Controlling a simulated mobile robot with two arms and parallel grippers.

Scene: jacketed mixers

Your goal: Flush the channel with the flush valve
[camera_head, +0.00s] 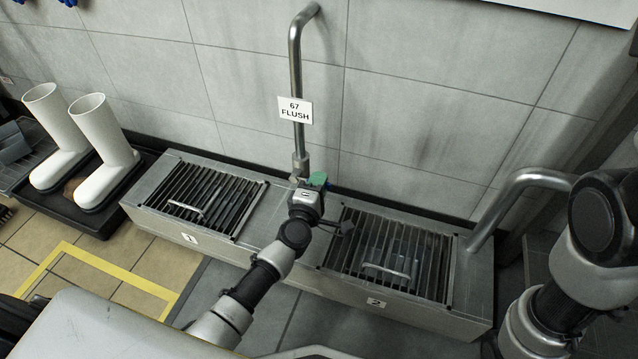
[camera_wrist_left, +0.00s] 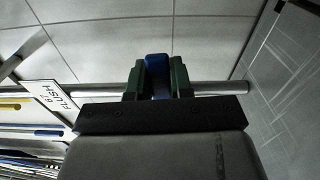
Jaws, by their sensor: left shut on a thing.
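The flush pipe (camera_head: 297,75) stands against the tiled wall and bears a white "67 FLUSH" sign (camera_head: 295,111). My left gripper (camera_head: 317,182) is at the foot of this pipe, above the channel (camera_head: 278,228). In the left wrist view, my left gripper (camera_wrist_left: 157,62) is shut on a blue handle (camera_wrist_left: 157,78), which sits between its dark green fingers. The pipe (camera_wrist_left: 215,88) crosses behind them. In the head view my wrist and fingers hide the valve and the blue handle. My right arm shows at the right edge, but its gripper is out of view.
The channel has two slatted grates, grate 1 (camera_head: 203,200) and grate 2 (camera_head: 405,245), each with a handle. A bent pipe (camera_head: 515,195) stands at its right end. White boots (camera_head: 103,145) stand on a black tray at the left. Yellow floor lines (camera_head: 110,275) run in front.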

